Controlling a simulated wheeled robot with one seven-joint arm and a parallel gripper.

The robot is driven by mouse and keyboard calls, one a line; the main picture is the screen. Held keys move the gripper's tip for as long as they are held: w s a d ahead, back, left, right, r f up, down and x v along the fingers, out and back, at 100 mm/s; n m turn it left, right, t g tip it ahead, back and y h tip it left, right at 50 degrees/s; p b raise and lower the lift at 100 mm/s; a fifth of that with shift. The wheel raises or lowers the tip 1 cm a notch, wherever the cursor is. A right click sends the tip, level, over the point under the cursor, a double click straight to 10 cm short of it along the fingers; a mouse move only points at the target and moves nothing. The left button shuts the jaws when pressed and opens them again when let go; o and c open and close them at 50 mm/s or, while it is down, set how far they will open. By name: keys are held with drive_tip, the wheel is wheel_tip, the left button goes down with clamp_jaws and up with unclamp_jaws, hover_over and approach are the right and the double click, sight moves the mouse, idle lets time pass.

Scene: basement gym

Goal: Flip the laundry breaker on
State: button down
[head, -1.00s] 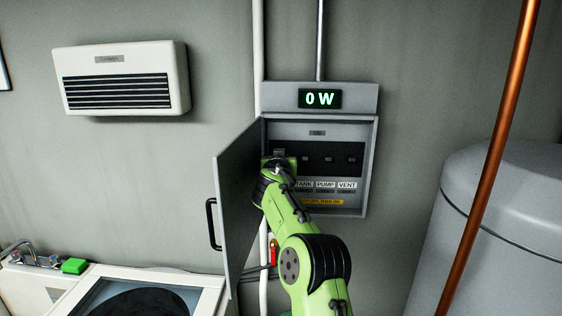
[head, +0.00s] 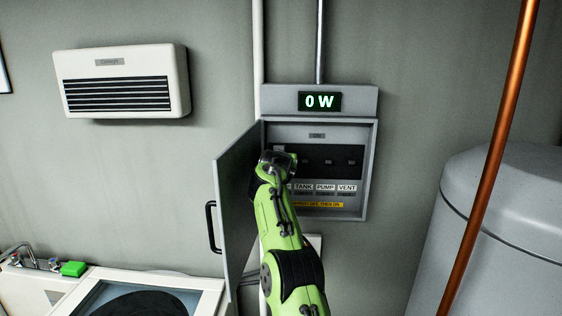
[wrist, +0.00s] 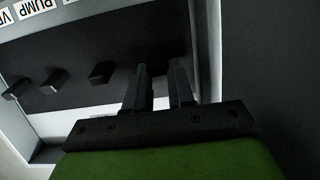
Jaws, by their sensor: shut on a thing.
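The open grey breaker panel (head: 371,180) is on the wall in the head view. Its dark strip bears a row of black switches, with TANK, PUMP and VENT labels below; my arm hides the leftmost switch and its label. In the wrist view my gripper (wrist: 160,78) is at the end of the row, beyond the TANK switch (wrist: 102,72). Its fingers are shut on the leftmost switch, the laundry breaker, mostly hidden between them. Its exact tilt cannot be seen. The display (head: 320,101) above reads 0 W.
The panel door (head: 235,200) stands open close to the left of my arm. A yellow strip (head: 318,205), partly hidden, ends in "OFF, THEN ON". A copper pipe (head: 490,170) and a grey tank (head: 500,230) stand right. A white-framed appliance (head: 200,285) is at lower left.

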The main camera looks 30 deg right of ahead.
drive_tip(key=shift+r, duration=0.1)
drive_tip(key=c, duration=1)
unclamp_jaws()
drive_tip(key=shift+o, duration=0.2)
drive_tip(key=b+v, duration=1)
drive_tip(key=v, duration=0.5)
drive_tip(key=shift+s+a, duration=0.15)
drive_tip(key=shift+s, duration=0.1)
